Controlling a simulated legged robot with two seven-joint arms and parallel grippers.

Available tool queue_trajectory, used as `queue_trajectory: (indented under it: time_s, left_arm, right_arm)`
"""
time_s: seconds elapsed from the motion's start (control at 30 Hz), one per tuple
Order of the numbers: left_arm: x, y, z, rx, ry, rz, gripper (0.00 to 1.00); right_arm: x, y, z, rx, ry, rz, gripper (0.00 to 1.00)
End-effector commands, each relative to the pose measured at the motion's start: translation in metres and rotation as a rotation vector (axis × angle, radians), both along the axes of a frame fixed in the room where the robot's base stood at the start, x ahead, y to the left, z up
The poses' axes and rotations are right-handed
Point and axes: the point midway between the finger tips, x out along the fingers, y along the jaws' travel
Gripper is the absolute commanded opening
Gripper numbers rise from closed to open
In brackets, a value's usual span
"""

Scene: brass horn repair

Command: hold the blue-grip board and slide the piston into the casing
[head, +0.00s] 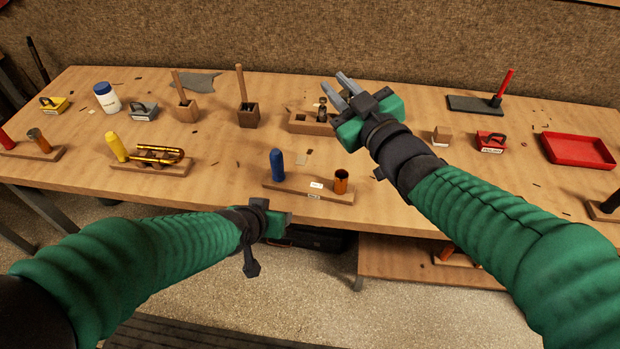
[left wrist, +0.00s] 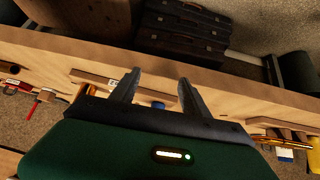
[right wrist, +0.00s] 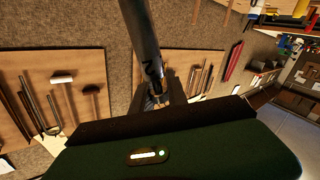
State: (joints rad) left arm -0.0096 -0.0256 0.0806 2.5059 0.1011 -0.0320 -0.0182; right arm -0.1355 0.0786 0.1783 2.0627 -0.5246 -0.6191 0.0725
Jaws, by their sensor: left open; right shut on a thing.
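The blue-grip board (head: 310,190) lies near the table's front edge, with an upright blue grip (head: 277,165) and an open copper-coloured casing (head: 341,182). My left gripper (left wrist: 157,80) is open and empty near the front edge; in the left wrist view the blue grip (left wrist: 158,105) shows between its fingers, apart from them. My right gripper (head: 341,88) is shut on the piston, a dark grey cylinder (right wrist: 141,40) in the right wrist view. In the head view the dark piston (head: 322,110) overlaps a wooden rack (head: 299,118); I cannot tell whether it touches it.
A yellow-grip board with brass tubing (head: 158,155) lies to the left. Wooden blocks with sticks (head: 248,114) stand behind. A red tray (head: 578,150) and a red labelled block (head: 491,141) are at the right. The table between the rack and the blue-grip board is mostly clear.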

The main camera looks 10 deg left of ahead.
Motion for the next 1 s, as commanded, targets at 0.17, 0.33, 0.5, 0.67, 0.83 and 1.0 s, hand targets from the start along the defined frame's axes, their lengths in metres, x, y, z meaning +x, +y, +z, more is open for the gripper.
queue_trajectory:
  time_s: [0.17,0.33,0.5,0.67,0.83,1.0]
  left_arm:
    - [0.073,-0.061,0.038,-0.109,-0.354,0.061,0.54]
    - [0.095,-0.080,0.045,-0.095,-0.597,0.250,0.54]
    - [0.068,-0.071,0.042,0.075,-0.758,0.458,0.54]
    - [0.034,-0.062,0.044,0.243,-0.826,0.567,0.54]
    - [0.028,-0.054,0.046,0.303,-0.845,0.599,0.54]
    - [0.053,-0.037,0.047,0.303,-0.846,0.602,0.54]
  right_arm:
    - [-0.001,0.000,0.001,-0.001,-0.002,0.002,0.00]
    - [0.000,0.000,0.000,-0.001,-0.002,0.002,0.00]
    - [-0.001,0.000,0.001,0.000,-0.003,0.001,0.00]
    - [-0.001,0.000,0.001,-0.001,-0.004,0.001,0.00]
    - [-0.001,0.000,0.001,-0.002,-0.003,0.002,0.00]
    - [-0.001,0.000,0.001,-0.001,-0.003,0.001,0.00]
